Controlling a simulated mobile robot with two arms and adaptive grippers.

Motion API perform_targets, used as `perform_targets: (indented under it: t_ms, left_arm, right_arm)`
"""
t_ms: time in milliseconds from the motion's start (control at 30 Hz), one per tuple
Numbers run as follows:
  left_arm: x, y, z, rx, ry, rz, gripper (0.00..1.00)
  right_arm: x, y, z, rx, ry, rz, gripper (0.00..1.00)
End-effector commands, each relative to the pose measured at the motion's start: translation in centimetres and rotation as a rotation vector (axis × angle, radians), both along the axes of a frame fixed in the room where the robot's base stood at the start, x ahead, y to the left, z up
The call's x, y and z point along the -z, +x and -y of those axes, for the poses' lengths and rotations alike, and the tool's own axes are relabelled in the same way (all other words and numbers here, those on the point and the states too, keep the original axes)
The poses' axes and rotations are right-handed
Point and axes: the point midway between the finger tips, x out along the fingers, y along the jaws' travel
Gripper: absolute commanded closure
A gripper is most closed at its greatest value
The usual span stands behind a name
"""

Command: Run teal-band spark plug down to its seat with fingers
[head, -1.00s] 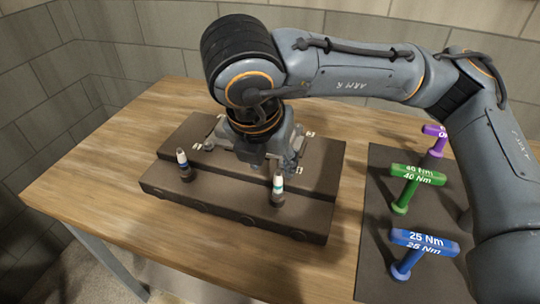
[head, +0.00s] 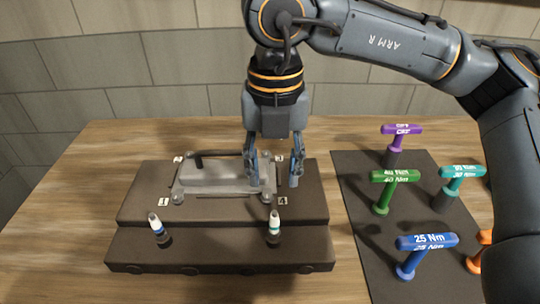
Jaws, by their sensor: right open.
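The teal-band spark plug (head: 274,228) stands upright in the lower front step of the dark engine block (head: 220,256), at the right. It has a white top, a teal band and a dark base; how deep it sits I cannot tell. My right gripper (head: 275,182) is open, fingers pointing down, above the block and behind the plug in the picture. It is empty and apart from the plug. A blue-band spark plug (head: 157,229) stands at the left of the same step, leaning slightly. My left gripper is not in view.
A grey cover (head: 212,176) with a dark bar lies on the block's upper step. On a dark mat (head: 352,205) at the right stand T-handled tools: purple (head: 402,130), green (head: 395,176), teal (head: 462,172), blue (head: 427,241) and orange. The wooden table (head: 70,190) is clear at the left.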

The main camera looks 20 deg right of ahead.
Motion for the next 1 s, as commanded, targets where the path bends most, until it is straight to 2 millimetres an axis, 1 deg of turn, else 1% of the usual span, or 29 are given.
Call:
perform_targets:
  t_ms: [33,100,233,367,500,600,800,1000]
  left_arm:
    - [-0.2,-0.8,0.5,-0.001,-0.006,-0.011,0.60]
    - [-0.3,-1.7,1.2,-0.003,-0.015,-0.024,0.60]
    - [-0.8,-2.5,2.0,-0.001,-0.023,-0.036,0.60]
    - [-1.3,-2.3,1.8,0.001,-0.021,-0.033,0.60]
    - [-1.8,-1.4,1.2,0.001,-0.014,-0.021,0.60]
    - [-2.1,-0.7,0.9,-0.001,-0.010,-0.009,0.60]
    - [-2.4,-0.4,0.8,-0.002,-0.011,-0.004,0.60]
    - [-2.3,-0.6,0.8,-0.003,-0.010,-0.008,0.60]
  right_arm:
    - [0.7,-0.1,0.1,0.000,-0.003,-0.004,0.57]
    - [1.9,-0.1,0.1,0.000,-0.002,-0.005,0.57]
    - [4.4,-0.1,0.1,0.000,-0.003,-0.004,0.57]
    - [7.0,-0.1,0.1,0.001,-0.003,-0.004,0.57]
    - [9.5,-0.1,0.1,0.001,-0.003,-0.004,0.57]
    - [10.9,-0.1,0.1,0.003,-0.002,-0.003,0.57]
    - [12.5,0.0,0.1,0.002,-0.002,0.000,0.57]
    - [12.8,0.0,0.1,0.002,-0.001,0.001,0.57]
